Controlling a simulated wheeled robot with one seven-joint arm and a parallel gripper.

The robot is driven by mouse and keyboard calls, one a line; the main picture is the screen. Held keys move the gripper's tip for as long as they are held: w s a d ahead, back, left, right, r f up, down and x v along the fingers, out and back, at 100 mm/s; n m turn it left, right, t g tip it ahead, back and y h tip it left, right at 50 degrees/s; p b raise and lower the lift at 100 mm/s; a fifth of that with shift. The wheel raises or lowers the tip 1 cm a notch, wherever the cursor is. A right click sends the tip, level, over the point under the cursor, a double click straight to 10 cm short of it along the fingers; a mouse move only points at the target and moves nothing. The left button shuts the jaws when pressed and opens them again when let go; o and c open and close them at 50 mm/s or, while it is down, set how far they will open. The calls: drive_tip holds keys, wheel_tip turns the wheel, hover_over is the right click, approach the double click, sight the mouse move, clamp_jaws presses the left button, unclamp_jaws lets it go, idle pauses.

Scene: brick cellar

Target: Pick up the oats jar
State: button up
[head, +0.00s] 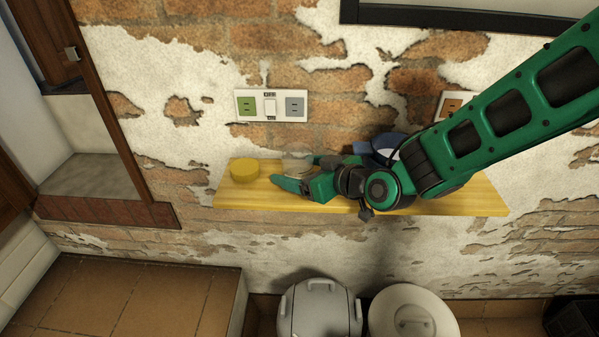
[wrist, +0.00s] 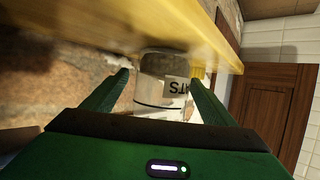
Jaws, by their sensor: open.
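The oats jar (head: 298,162) is a clear jar on the yellow wooden shelf (head: 440,203), against the brick wall and partly hidden by my gripper in the head view. In the wrist view the jar (wrist: 155,95) has a white label reading "ATS" and a dark line around it. My gripper (head: 296,171) is open, low over the shelf. In the wrist view its fingers (wrist: 160,78) lie on either side of the jar, with the jar between them. I cannot tell whether either finger touches it.
A yellow round object (head: 244,170) stands near the shelf's left end. A blue and white item (head: 384,150) is partly hidden behind my arm. A socket panel (head: 270,105) is on the wall above. Two lidded bins (head: 320,312) (head: 413,318) stand below the shelf.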

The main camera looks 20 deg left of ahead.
drive_tip(key=x, duration=0.4)
drive_tip(key=shift+f, duration=0.3)
drive_tip(key=c, duration=1.2)
drive_tip(key=shift+o, duration=0.3)
drive_tip(key=shift+r, duration=0.25)
